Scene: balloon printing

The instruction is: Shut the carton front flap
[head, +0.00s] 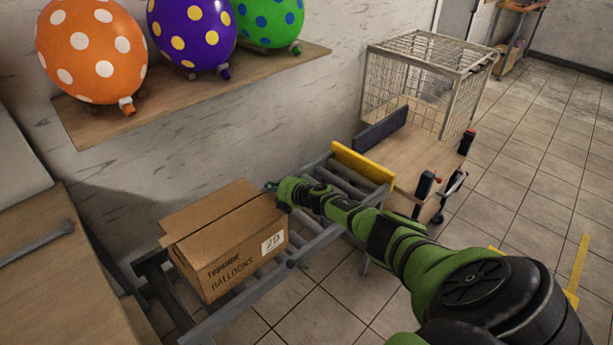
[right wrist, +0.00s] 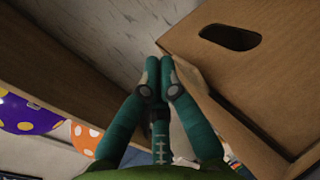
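The brown carton (head: 240,262), printed "BALLOONS" with a white label, sits on the roller conveyor. Its top looks mostly covered by flaps (head: 211,207), with a seam along its length and a flap edge jutting past the left end. I cannot tell if the front flap lies fully flat. My right gripper (head: 272,186) is at the carton's right end, near the top back corner. In the right wrist view its teal fingers (right wrist: 160,82) are together and appear empty, close beside the carton wall with a handle hole (right wrist: 258,62). My left gripper is not in view.
The roller conveyor (head: 318,236) runs right to a yellow stop (head: 362,163). A cart with a wire cage (head: 428,75) stands beyond it. A wall shelf (head: 85,122) holds orange, purple and green dotted balloons. A wooden table (head: 70,290) is at left. Tiled floor lies open at right.

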